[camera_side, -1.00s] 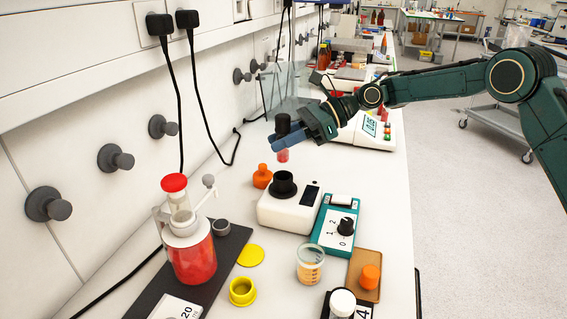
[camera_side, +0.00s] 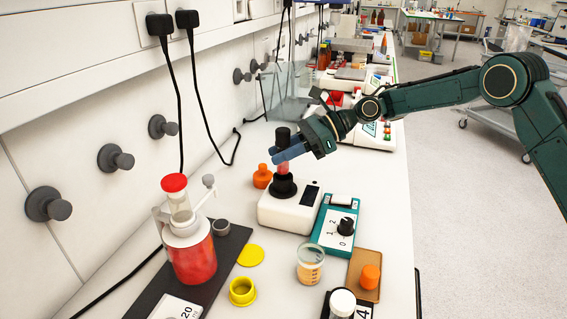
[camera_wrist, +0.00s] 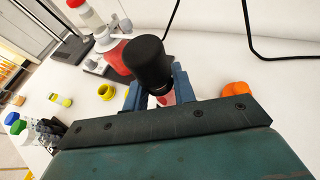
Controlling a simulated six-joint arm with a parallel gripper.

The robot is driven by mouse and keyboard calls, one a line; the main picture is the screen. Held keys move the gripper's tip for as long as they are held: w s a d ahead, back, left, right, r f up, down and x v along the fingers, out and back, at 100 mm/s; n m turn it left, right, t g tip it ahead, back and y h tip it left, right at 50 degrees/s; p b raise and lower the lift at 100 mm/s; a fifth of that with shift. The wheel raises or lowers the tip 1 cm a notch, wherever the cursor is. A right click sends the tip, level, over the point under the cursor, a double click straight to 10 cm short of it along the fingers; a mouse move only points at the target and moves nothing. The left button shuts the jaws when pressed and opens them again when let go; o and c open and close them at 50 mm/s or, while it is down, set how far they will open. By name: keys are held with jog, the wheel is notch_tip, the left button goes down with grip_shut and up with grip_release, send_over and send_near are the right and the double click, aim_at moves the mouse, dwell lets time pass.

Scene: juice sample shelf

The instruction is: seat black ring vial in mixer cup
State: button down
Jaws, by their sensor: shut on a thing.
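My gripper (camera_side: 291,151) is shut on the black ring vial, which has a black cap (camera_side: 282,136) and red contents (camera_side: 283,168). The vial stands upright directly over the black mixer cup (camera_side: 283,186) on the white mixer (camera_side: 290,211). Its lower end meets the cup's opening in the side view; I cannot tell how deep it sits. In the wrist view the black cap (camera_wrist: 148,62) stands above my gripper's blue fingers (camera_wrist: 158,88), and the mixer cup is hidden.
An orange stopper (camera_side: 262,176) stands close behind the mixer. A teal device with a black knob (camera_side: 346,226) is to its right. A red-filled dispenser bottle (camera_side: 190,255), a beaker (camera_side: 311,266) and a yellow cup (camera_side: 242,291) stand nearer the camera.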

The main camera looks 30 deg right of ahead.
aim_at(284, 167)
jog(key=shift+f, duration=2)
dwell(1.8)
jog(key=c, duration=1.1)
grip_release()
jog(key=shift+o, duration=0.2)
jog(key=shift+d, duration=0.15)
jog(key=v, duration=1.3)
jog(key=shift+s+d+r, duration=0.15)
jog(key=shift+d, duration=0.1)
jog(key=shift+r, duration=0.1)
